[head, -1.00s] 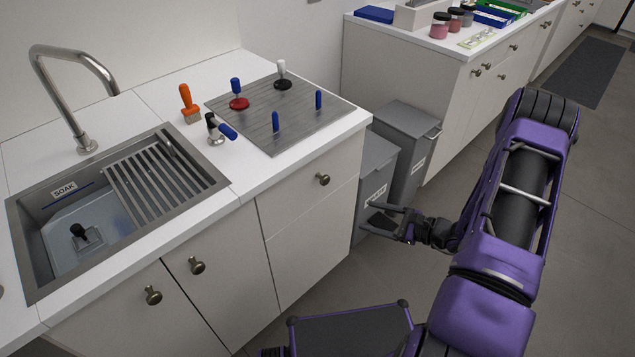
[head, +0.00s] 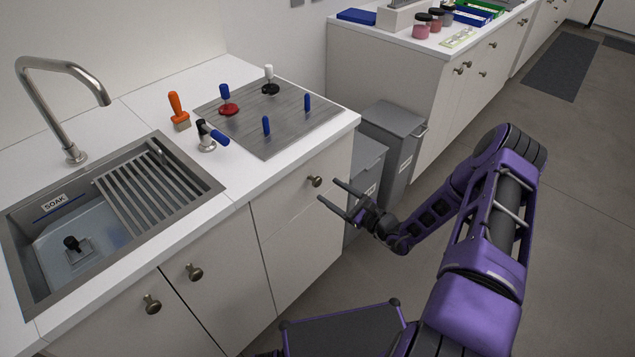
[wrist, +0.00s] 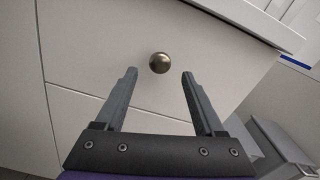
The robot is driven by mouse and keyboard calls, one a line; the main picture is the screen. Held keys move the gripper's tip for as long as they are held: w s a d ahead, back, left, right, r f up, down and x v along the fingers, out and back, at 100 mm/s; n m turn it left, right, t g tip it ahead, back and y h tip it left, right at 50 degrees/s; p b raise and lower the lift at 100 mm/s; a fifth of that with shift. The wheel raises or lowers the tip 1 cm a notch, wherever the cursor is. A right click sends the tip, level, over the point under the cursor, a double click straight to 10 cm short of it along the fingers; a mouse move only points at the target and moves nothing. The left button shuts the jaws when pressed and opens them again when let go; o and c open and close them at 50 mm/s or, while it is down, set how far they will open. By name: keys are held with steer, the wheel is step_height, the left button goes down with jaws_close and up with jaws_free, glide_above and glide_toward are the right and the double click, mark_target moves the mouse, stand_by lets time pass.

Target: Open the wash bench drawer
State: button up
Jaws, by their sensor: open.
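The wash bench drawer (head: 290,194) is the top front panel right of the sink doors, and it looks shut. Its round brass knob (head: 316,181) sticks out near the upper middle of the panel. In the wrist view the drawer front (wrist: 100,40) fills much of the picture, with the knob (wrist: 159,63) ahead. My gripper (head: 327,190) is open and empty, its fingers pointing at the drawer front. In the wrist view the knob lies between the lines of the two fingers (wrist: 160,74), a little beyond their tips; I see no contact.
A lower panel (head: 298,247) sits under the drawer. Grey bins (head: 390,145) stand right of the bench. On the worktop are a sink (head: 100,220) and a grey board (head: 270,112) with several handled tools. The floor (head: 575,200) on the right is clear.

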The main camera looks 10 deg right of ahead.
mark_target(319, 184)
steer(key=x, duration=0.6)
steer(key=shift+a, duration=0.1)
steer(key=shift+c, duration=0.3)
jaws_close()
stand_by(1.0)
